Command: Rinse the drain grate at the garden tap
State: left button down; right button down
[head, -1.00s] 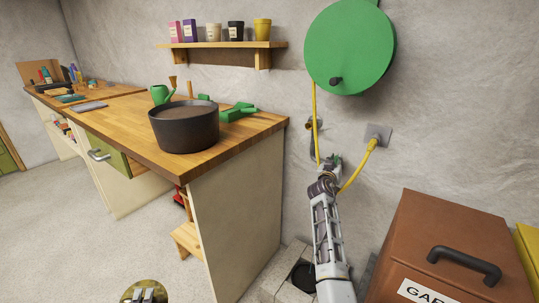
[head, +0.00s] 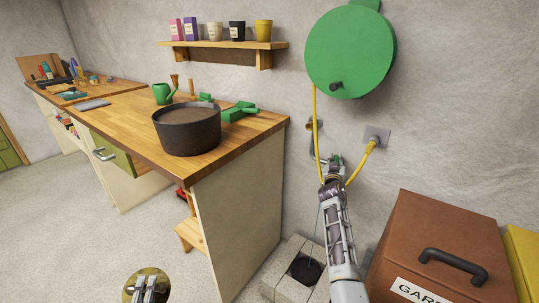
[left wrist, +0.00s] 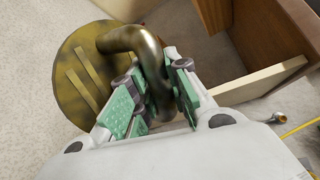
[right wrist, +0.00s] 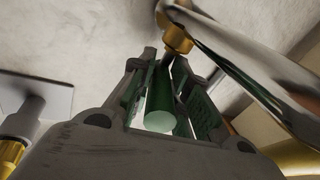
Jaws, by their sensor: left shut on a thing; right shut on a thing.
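The drain grate (head: 133,281) is a round, dull brass disc low in the head view. Its slots show in the left wrist view (left wrist: 72,78). My left gripper (head: 149,279) is shut on the grate's curved handle (left wrist: 150,58), clear of the sink area. The garden tap (head: 312,125) is on the back wall, with a brass fitting and a silver spout (right wrist: 245,65). My right gripper (head: 334,162) is shut on its green handle (right wrist: 161,105). A thin bluish stream (head: 318,222) runs down beside my right arm, above the dark drain opening (head: 307,269).
A wooden bench (head: 235,143) with a dark pot (head: 187,133) stands left of the tap. A brown box (head: 440,235) stands right of my right arm. A green hose reel (head: 350,48) and yellow hose hang near the tap. Open floor lies at left.

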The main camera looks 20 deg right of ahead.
pick_arm(q)
jog(key=shift+r, duration=0.1)
pick_arm(e)
jog(key=c, duration=1.3)
grip_release()
jog(key=shift+r, duration=5.05)
jog(key=shift+f, duration=0.1)
